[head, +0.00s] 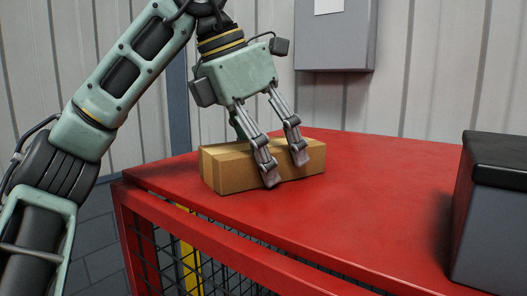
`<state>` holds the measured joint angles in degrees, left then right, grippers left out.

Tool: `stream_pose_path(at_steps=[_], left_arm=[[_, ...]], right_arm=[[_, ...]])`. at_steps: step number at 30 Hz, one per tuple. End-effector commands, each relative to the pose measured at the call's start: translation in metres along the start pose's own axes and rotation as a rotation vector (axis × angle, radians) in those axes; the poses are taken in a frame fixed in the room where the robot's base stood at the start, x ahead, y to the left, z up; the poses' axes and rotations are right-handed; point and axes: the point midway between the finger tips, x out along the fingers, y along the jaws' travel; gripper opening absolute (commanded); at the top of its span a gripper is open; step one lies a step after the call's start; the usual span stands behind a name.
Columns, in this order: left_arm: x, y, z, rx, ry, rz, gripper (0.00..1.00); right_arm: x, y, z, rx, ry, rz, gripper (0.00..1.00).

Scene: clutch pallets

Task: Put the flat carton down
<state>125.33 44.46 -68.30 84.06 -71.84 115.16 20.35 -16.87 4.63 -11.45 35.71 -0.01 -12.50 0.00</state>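The flat carton (226,172) is a brown cardboard box at the left part of a red tabletop (375,205). Its underside looks level with the top, but I cannot tell for sure that it touches. My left gripper (285,172) reaches down over the carton from above. Two grey fingers cross its upper edge and front face, and another part of the hand goes down behind it. I cannot see whether the fingers press on the carton or stand just clear of it. My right gripper is out of view.
A dark grey box with a black lid (497,160) stands at the right on the red top. The middle of the top is clear. Below the front edge is black wire mesh (240,275). A grey wall cabinet (335,40) hangs behind.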

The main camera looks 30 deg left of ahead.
Motion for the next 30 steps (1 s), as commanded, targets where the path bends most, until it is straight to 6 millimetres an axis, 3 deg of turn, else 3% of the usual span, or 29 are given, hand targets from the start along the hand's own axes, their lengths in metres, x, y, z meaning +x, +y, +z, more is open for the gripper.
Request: stream_pose_path(at_steps=[4,17,30], left_arm=[[0.000,0.000,0.000,0.000,0.000,0.000,0.89],[-0.006,0.000,0.001,0.000,-0.001,0.001,0.89],[-0.070,0.000,0.001,-0.003,-0.004,0.004,0.89]], right_arm=[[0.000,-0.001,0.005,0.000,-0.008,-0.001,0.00],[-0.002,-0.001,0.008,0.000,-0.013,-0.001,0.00],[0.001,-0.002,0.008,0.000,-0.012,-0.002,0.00]])
